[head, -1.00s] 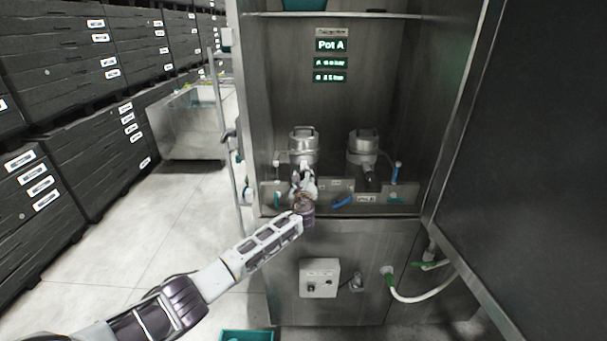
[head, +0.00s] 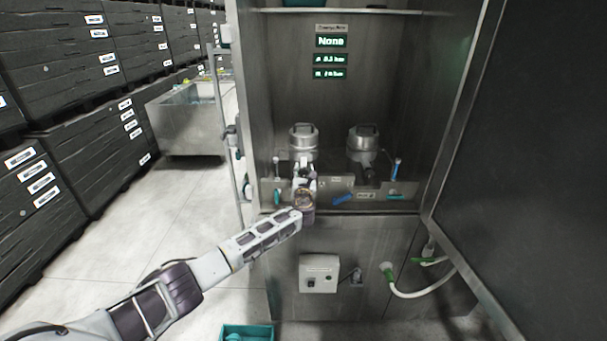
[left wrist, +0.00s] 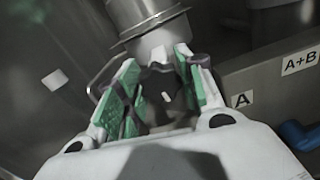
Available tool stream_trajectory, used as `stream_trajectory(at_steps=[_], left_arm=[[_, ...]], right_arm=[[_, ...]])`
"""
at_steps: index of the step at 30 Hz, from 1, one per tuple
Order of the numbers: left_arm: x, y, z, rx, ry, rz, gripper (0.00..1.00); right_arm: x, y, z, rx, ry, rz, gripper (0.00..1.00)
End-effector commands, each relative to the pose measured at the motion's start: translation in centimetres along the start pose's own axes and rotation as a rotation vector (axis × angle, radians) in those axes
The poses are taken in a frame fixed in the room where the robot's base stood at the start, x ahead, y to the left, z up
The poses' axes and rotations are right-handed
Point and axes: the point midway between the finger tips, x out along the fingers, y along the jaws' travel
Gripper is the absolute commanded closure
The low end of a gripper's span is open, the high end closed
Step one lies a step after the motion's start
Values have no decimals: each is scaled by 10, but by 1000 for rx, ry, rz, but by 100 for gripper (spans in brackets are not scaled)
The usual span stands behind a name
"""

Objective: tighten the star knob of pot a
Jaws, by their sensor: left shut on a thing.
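Pot A (head: 303,143) is the left of two steel pots in the cabinet. Its lower body also shows in the left wrist view (left wrist: 147,18). My left gripper (head: 304,170) is just below and in front of it. My right gripper is not in view.
The second pot (head: 363,143) stands to the right. A blue lever (head: 343,198) is on the front panel (head: 325,188). A display (head: 331,41) on the back wall reads "None". A dark door (head: 520,150) bounds the right. A teal bin (head: 247,332) sits on the floor.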

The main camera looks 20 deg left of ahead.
Motion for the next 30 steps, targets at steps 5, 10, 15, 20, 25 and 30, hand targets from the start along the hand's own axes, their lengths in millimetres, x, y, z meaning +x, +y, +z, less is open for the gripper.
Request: stream_trajectory(at_steps=[5, 10, 15, 20, 25, 30], left_arm=[[-1, -1, -4, 70, 5, -2, 86], [-1, -1, -4, 99, 6, -2, 86], [-1, -1, -5, 105, 6, -2, 86], [-1, -1, -5, 104, 6, -1, 86], [-1, 0, -4, 104, 5, -1, 48], [-1, 0, -2, 102, 3, -1, 40]], right_arm=[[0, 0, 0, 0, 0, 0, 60], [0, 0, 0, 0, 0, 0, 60], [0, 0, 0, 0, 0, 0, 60], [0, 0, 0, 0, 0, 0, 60], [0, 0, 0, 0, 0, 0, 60], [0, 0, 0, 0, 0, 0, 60]])
